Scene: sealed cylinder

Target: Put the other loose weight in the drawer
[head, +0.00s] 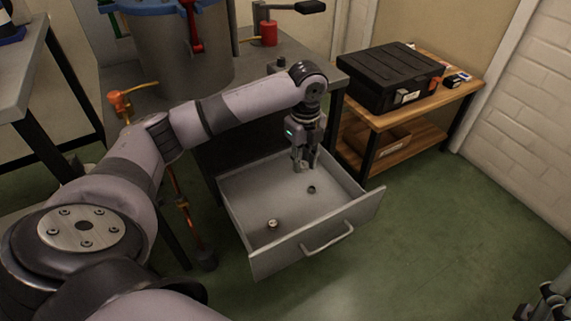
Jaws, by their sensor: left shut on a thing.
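The grey drawer (262,179) is pulled out and open under the bench. My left gripper (304,168) reaches down into it near its back right and points downward. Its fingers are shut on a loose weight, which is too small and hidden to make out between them. A small light-topped weight (273,223) sits on the drawer floor at the front left. A small dark round piece (311,189) shows just below my fingertips; I cannot tell what it is. My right gripper (548,299) shows only in part at the bottom right corner.
The drawer's handle (327,239) faces the open green floor (430,220). A wooden shelf table (405,117) with a black case (388,77) stands to the right. On the bench are a large grey cylinder (165,55) and a red clamp (268,32).

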